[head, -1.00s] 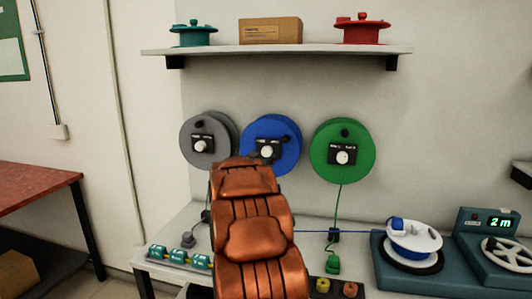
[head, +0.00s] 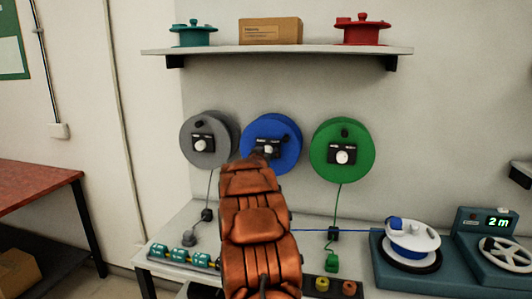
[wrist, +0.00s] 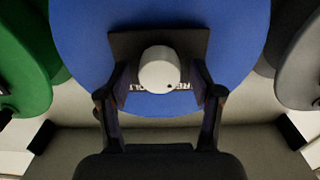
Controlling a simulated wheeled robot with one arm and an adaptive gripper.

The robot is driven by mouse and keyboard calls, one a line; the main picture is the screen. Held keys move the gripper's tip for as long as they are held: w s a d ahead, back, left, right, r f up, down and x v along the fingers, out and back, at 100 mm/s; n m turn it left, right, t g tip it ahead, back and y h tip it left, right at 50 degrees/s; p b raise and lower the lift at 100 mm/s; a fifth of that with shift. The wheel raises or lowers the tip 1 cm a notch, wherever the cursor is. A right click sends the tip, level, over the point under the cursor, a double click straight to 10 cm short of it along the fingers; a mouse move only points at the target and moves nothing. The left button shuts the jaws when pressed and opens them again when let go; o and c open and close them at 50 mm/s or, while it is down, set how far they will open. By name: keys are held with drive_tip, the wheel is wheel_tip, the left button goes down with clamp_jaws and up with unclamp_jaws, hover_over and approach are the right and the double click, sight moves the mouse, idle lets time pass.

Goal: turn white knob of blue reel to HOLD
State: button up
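The blue reel (head: 290,156) hangs on the wall between the grey and green reels. Its white knob (head: 268,149) sits on a black label plate and is partly hidden behind my arm in the head view. In the wrist view the white knob (wrist: 159,70) shows large, with a small dark dot at its lower right. Letters on the black plate (wrist: 128,45) are partly covered by the knob. My gripper (wrist: 160,88) is open, with one finger on each side of the knob; I cannot tell whether they touch it.
The grey reel (head: 204,140) and green reel (head: 343,152) hang close on either side. A shelf (head: 280,51) with two small reels and a box is above. The bench below carries a white spool (head: 413,236) and a device reading 2 m (head: 490,222).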

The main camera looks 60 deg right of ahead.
drive_tip(key=c, duration=1)
drive_tip(key=shift+c, duration=0.2)
drive_tip(key=shift+f, duration=0.1)
drive_tip(key=shift+s+d+f+m+b, duration=0.1)
drive_tip(key=shift+m+b, duration=2)
drive_tip(key=shift+m, duration=2.35)
drive_tip(key=shift+s+f+m+b, duration=0.1)
drive_tip(key=shift+m+b, duration=2)
drive_tip(key=shift+m, duration=2.35)
drive_tip(key=o, duration=1.1)
